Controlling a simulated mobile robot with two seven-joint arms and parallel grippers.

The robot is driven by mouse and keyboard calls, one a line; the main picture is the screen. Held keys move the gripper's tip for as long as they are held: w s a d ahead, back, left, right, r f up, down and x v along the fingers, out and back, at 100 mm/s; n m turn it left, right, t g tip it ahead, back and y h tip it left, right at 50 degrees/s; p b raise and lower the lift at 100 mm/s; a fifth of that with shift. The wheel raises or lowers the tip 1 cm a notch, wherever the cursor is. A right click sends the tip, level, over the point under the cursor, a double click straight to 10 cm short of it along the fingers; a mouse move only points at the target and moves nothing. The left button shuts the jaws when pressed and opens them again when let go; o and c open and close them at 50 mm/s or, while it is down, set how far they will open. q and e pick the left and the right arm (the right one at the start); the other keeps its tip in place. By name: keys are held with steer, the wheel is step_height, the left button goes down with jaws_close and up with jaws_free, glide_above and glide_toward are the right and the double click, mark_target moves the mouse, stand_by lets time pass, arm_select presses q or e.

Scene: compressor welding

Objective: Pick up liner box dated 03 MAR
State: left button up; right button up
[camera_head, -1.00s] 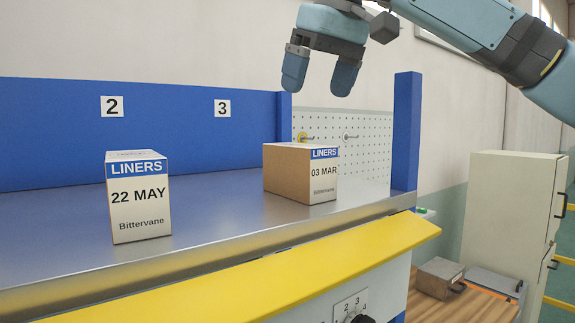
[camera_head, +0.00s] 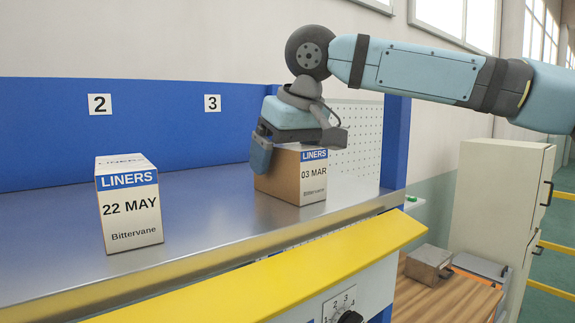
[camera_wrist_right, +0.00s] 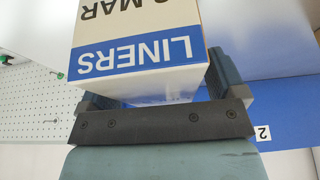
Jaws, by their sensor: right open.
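The liner box dated 03 MAR (camera_head: 313,180) stands on the metal shelf, with a brown side and a white face under a blue LINERS band. In the right wrist view the box (camera_wrist_right: 140,52) shows upside down, between the two fingers. My right gripper (camera_head: 285,150) is open over the top of the box, one finger at its left side; the far finger is hidden in the head view. I cannot tell whether the fingers touch it. A second liner box (camera_head: 130,208), dated 22 MAY, stands upright on the shelf to the left. My left gripper is out of view.
The metal shelf (camera_head: 200,215) has a yellow front edge (camera_head: 270,280) and a blue back wall (camera_head: 40,130) with numbers 2 and 3. A blue post (camera_head: 396,140) stands right of the box. The shelf between the two boxes is clear.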

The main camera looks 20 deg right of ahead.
steer(key=shift+s+d, duration=0.1)
steer(key=shift+f, duration=0.25)
stand_by(0.4)
steer(key=c, duration=1)
steer(key=shift+c, duration=0.6)
steer(key=shift+r, duration=0.3)
